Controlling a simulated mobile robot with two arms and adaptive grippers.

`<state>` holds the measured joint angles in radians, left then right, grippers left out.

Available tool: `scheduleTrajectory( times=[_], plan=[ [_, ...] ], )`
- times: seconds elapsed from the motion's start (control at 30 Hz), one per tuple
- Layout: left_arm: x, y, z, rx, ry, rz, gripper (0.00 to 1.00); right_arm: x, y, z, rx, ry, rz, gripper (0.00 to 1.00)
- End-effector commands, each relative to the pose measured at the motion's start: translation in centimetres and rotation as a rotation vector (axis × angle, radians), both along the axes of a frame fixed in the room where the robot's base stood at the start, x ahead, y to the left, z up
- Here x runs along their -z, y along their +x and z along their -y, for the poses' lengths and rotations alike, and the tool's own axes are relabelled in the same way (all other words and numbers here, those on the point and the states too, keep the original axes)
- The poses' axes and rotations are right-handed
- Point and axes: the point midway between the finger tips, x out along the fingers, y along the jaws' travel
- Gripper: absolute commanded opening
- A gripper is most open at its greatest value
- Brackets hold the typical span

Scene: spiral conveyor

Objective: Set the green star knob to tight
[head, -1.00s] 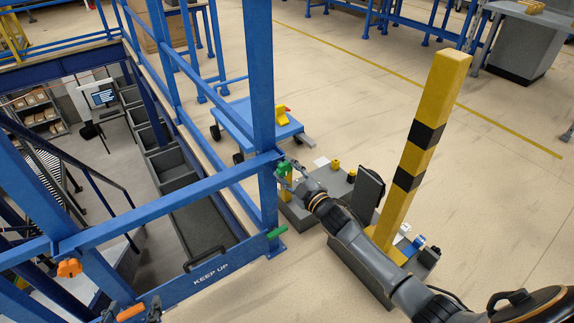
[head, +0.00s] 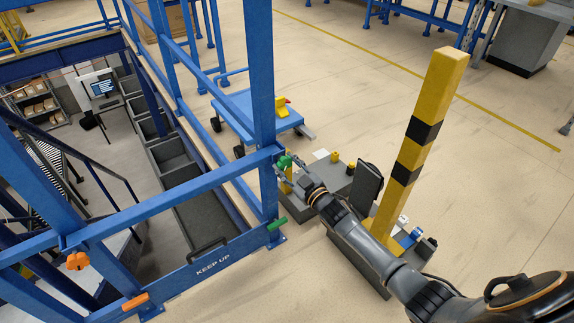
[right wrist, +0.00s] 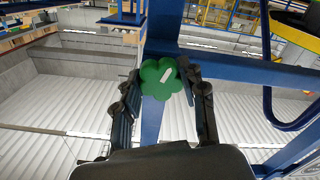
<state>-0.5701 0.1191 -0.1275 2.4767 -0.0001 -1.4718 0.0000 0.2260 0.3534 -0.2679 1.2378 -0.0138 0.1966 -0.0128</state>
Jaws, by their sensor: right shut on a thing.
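The green star knob (head: 284,162) sits on the blue post where the top rail meets it. In the right wrist view the knob (right wrist: 161,77) shows face-on, with a white mark slanting up to the right. My right gripper (head: 291,168) is at the knob. In the wrist view its two fingers (right wrist: 160,88) stand either side of the knob, shut on it. Any tight or loose marking is not readable. My left gripper is not in view.
A green handle (head: 277,224) is lower on the same post. An orange star knob (head: 77,261) and orange handle (head: 135,302) are at left. A yellow-black post (head: 421,140) stands beside my right arm. A blue cart (head: 250,114) is behind. An open pit lies left.

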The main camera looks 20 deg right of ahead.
Motion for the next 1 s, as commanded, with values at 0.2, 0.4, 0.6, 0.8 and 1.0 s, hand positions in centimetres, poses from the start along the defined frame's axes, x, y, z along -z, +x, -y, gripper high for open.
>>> scheduleTrajectory(
  times=[0.2, 0.4, 0.6, 0.8, 1.0],
  plan=[
    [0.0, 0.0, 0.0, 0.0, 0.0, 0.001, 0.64, 0.1, 0.0, 0.1, 0.002, 0.002, -0.002, 0.51],
    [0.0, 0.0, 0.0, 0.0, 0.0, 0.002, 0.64, 0.0, 0.0, 0.0, 0.0, 0.001, -0.001, 0.65],
    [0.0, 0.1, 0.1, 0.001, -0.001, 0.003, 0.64, 0.0, -0.1, 0.0, 0.0, 0.0, -0.001, 0.65],
    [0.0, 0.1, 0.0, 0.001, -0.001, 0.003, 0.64, 0.2, -2.4, 0.5, 0.0, -0.001, -0.003, 0.65],
    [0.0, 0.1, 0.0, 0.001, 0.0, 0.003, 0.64, 0.2, -6.6, 1.4, 0.001, -0.001, -0.004, 0.65]
  ],
)
